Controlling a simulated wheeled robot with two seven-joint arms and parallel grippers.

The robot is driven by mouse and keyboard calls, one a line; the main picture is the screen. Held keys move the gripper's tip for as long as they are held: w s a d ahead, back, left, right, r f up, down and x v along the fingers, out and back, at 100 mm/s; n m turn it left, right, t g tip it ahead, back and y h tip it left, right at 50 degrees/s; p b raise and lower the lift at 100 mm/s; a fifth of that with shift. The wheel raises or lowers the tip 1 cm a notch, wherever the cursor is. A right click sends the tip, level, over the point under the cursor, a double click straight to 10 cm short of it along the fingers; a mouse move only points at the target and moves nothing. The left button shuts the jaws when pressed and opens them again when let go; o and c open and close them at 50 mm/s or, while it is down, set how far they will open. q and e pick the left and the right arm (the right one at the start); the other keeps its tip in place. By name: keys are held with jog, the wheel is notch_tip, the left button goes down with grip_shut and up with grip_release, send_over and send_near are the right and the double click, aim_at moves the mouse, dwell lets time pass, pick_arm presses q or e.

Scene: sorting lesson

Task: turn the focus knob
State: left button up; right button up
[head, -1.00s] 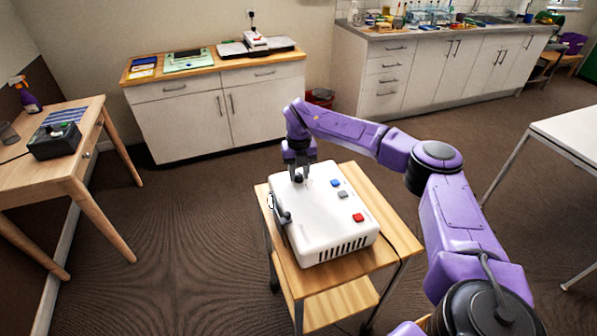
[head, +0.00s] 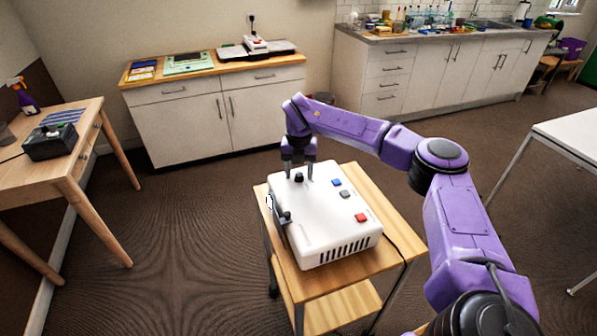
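A white box-shaped device (head: 325,228) stands on a small wooden cart. A small black knob (head: 298,178) sits on its top near the back left corner. My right gripper (head: 298,176) points down over that corner, its fingers spread apart with the knob showing between them. I cannot tell whether a finger touches the knob. Blue (head: 336,182), grey (head: 345,194) and red (head: 361,217) buttons lie along the right of the top. A black part (head: 286,217) sticks out at the device's left side. My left gripper is not in view.
The wooden cart top (head: 385,233) has bare room right of the device. A wooden table with a black box (head: 50,142) stands at left, a white cabinet (head: 190,125) behind, and a white table (head: 570,130) at right. Open floor lies between them.

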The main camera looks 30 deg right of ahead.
aim_at(299, 174)
notch_tip(299, 174, up, 10)
jog(key=b, duration=0.1)
jog(key=shift+r+b, duration=0.25)
jog(key=shift+b, duration=0.15)
dwell(0.4)
